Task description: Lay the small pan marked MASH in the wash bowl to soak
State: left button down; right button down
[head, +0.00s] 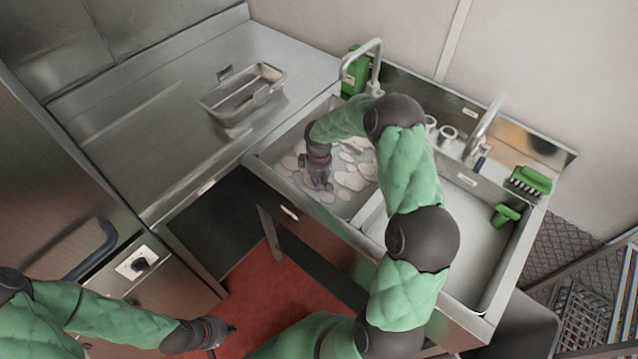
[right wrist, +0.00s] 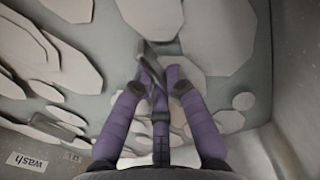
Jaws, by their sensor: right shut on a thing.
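The wash bowl is the left sink basin (head: 272,157), with white foam on its water; its "wash" label (right wrist: 28,160) shows in the right wrist view. My right gripper (head: 325,187) reaches down into this basin. In the right wrist view its fingers (right wrist: 160,85) are shut on a thin grey piece (right wrist: 150,62) at the foam. The rest of that piece is hidden, and I cannot tell whether it belongs to the MASH pan. No MASH marking is readable. My left gripper (head: 230,329) is low at the left, away from the sink; its jaws are too small to judge.
A rectangular steel pan (head: 243,95) stands on the counter left of the sink. The right basin (head: 465,240) looks empty of foam. Taps (head: 375,65), cups (head: 447,133) and green brushes (head: 530,180) line the back and right edges. The counter's left part is clear.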

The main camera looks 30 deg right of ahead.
jog(key=shift+f, duration=0.1)
jog(key=c, duration=1.7)
grip_release()
jog(key=shift+f, duration=0.15)
jog(key=o, duration=0.4)
jog(key=shift+o, duration=0.2)
jog(key=shift+r, duration=0.3)
notch_tip(320, 180, up, 12)
jog(key=p, duration=0.2)
jog(key=shift+p, duration=0.3)
jog(key=shift+f, duration=0.1)
